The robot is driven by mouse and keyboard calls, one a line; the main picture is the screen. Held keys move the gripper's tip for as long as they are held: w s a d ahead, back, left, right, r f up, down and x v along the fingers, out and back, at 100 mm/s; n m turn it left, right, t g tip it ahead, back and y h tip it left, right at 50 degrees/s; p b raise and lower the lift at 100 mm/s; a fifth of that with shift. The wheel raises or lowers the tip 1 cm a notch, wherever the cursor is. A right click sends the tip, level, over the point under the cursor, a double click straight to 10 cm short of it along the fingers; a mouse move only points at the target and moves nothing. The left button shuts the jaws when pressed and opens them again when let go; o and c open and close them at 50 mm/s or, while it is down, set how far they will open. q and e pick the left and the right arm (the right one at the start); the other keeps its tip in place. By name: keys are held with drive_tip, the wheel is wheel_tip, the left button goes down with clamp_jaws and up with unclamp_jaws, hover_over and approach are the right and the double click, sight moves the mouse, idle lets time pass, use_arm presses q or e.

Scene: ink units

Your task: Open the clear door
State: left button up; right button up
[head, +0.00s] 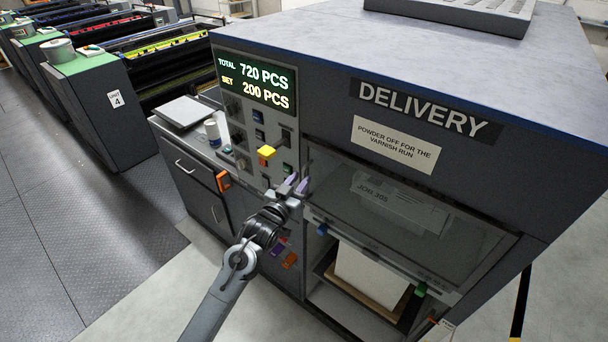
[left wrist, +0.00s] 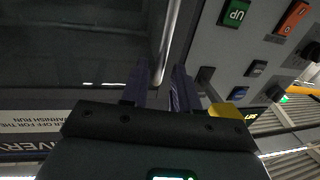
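The clear door (head: 460,245) is a see-through panel under the DELIVERY sign and looks closed. A sheet marked JOB 305 (head: 400,208) shows through it. My left gripper (head: 293,185) is at the door's left edge, beside the button panel. In the left wrist view its two purple fingers (left wrist: 163,88) are apart. The dark pane (left wrist: 80,45) lies left of the strip. My right gripper is not in view.
The button panel (head: 243,140) has a yellow button (head: 266,152) close to my gripper. A side counter (head: 205,150) holds a white cup (head: 212,132). Below the door is an open bay with a paper stack (head: 370,275). Free floor (head: 90,240) lies at left.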

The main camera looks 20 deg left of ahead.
sight(303, 177)
use_arm(q)
drive_tip(key=shift+w+d, duration=0.2)
drive_tip(key=shift+w, duration=1.35)
clamp_jaws()
